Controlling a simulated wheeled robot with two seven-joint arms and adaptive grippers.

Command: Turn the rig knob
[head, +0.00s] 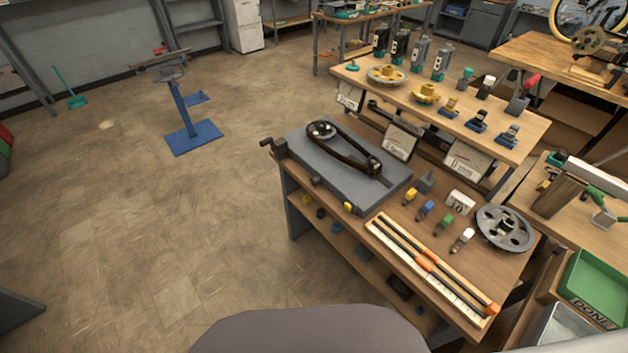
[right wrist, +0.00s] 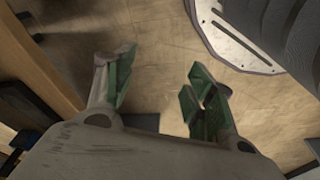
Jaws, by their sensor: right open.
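The rig is a grey slab (head: 325,195) on the near wooden bench, with a dark chain loop (head: 350,152) around two round parts on top. A black knob or crank handle (head: 267,143) sticks out at its left corner. A smaller dark fitting (head: 316,181) and a yellow-tipped one (head: 348,207) sit along its front side. I cannot tell for certain which is the rig knob. My right gripper (right wrist: 160,78) is open and empty, with green fingers apart above the floor in the right wrist view. The rig does not show there. My left gripper is in neither view.
The bench also holds a ruler tray (head: 425,270), a grey sprocket (head: 505,228) and small coloured parts. A raised shelf (head: 440,105) stands behind. A green bin (head: 597,285) is at right. In the right wrist view a wooden edge (right wrist: 50,55) lies left.

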